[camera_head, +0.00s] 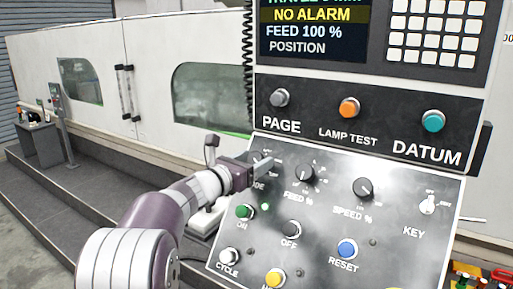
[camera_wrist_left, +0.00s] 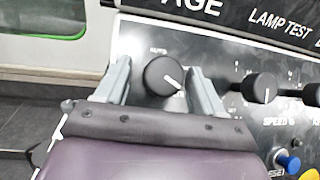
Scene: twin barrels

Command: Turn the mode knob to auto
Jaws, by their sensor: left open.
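The mode knob (camera_wrist_left: 163,76) is a round black knob with a white pointer line slanting to the lower right in the left wrist view. Small lettering above it is blurred. My left gripper (camera_wrist_left: 157,66) is open, with one finger on each side of the knob. I cannot tell whether the fingers touch it. My right gripper is not in view.
The feed knob (camera_head: 304,173) and speed knob (camera_head: 363,188) sit to the right, then the key switch (camera_head: 428,205). The display (camera_head: 313,30) reads NO ALARM.

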